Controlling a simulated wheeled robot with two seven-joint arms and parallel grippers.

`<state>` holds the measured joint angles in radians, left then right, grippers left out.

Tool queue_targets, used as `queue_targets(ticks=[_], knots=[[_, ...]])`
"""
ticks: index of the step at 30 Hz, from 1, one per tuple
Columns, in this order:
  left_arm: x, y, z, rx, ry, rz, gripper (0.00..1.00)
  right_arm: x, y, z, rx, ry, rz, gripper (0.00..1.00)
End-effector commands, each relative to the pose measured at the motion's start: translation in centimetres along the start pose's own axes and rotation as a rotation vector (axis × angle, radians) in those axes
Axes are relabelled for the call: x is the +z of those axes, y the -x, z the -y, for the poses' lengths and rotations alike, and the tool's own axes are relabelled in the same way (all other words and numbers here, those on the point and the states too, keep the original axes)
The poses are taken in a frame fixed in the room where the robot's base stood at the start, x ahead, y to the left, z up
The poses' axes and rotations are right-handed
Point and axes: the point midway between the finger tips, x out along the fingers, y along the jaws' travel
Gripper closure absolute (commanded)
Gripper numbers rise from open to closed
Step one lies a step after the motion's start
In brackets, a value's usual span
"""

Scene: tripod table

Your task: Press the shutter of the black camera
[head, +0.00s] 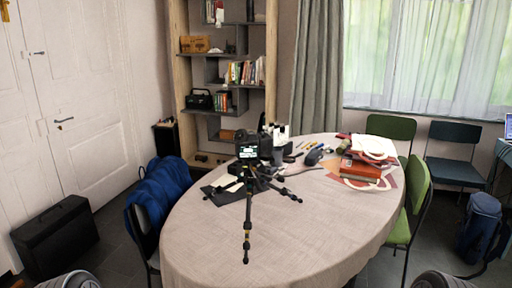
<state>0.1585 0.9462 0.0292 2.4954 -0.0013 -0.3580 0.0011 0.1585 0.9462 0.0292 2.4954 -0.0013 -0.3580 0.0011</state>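The black camera (247,150) sits upright on a small black tripod (247,215) on the oval table (325,235). Its back, with a lit screen, faces me. The shutter button is too small to make out. No gripper fingers show in the head view. Only rounded grey parts of my own body show at the bottom left and bottom right edges, well short of the camera.
Behind the camera lie small tools and dark items (314,156). A brown-red box (361,169) and white bag stand at the table's right. A chair with a blue jacket (165,195) stands left, green chairs (416,190) right. The table's near part is bare.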

Motion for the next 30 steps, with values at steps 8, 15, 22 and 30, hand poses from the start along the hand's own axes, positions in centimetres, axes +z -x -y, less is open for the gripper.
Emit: queue_targets(ticks=[8,15,22,30], knots=[[0.0,0.0,0.0,0.0,0.0,0.0,0.64,0.0,0.0,0.0,0.0,0.0,0.0,1.0],[0.0,0.0,0.0,0.0,0.0,0.0,0.64,0.0,0.0,0.0,0.0,0.0,0.0,1.0],[0.0,0.0,0.0,0.0,0.0,0.0,0.64,0.0,0.0,0.0,0.0,0.0,0.0,1.0],[0.0,0.0,0.0,0.0,0.0,0.0,0.64,0.0,0.0,0.0,0.0,0.0,0.0,1.0]])
